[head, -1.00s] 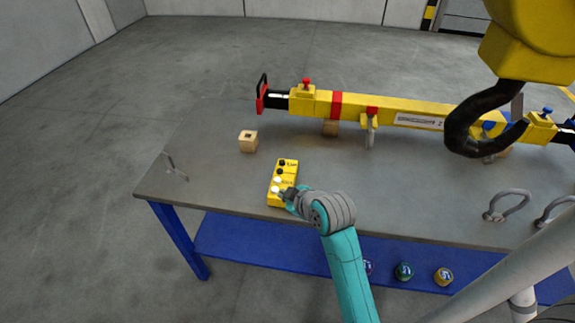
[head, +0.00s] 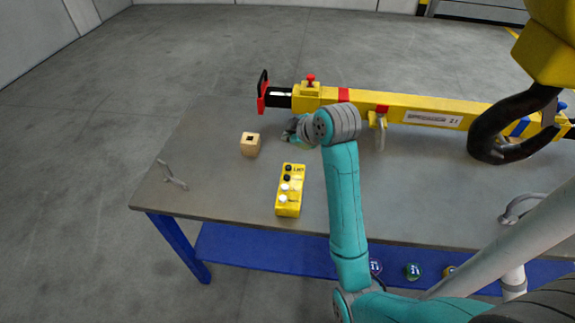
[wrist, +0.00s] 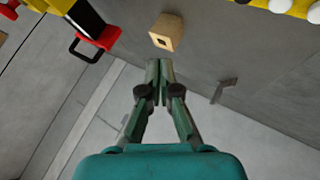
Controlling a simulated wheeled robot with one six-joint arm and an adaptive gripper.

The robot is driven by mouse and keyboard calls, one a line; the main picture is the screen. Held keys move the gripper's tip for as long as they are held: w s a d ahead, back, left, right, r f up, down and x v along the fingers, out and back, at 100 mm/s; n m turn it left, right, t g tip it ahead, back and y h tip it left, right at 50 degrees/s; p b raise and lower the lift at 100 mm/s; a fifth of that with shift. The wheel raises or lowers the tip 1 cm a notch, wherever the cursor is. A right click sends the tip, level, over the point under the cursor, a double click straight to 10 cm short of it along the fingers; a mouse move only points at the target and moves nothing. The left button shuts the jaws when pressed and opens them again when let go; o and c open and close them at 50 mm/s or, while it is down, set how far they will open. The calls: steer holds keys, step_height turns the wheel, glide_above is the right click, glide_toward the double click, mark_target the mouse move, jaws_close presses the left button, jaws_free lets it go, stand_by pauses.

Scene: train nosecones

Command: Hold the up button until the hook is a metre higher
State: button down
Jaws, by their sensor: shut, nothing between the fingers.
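The yellow button pendant (head: 290,190) lies on the grey table, with black buttons at its far end and white ones nearer. A corner of it with white buttons shows at the top right of the wrist view (wrist: 283,5). The black crane hook (head: 503,125) hangs below its yellow block (head: 551,40) at the right, in front of the yellow beam. My gripper (wrist: 159,66) is shut and empty, its fingertips together.
A yellow lifting beam (head: 390,108) with a red end handle lies across the back of the table (head: 225,190). A wooden block (head: 250,144) stands left of my wrist. A shackle (head: 518,208) lies at the right.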

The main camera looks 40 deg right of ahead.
mark_target(289, 168)
steer(key=shift+f, duration=0.15)
steer(key=shift+f, duration=4.3)
steer(key=shift+f, duration=0.1)
steer(key=shift+f, duration=0.3)
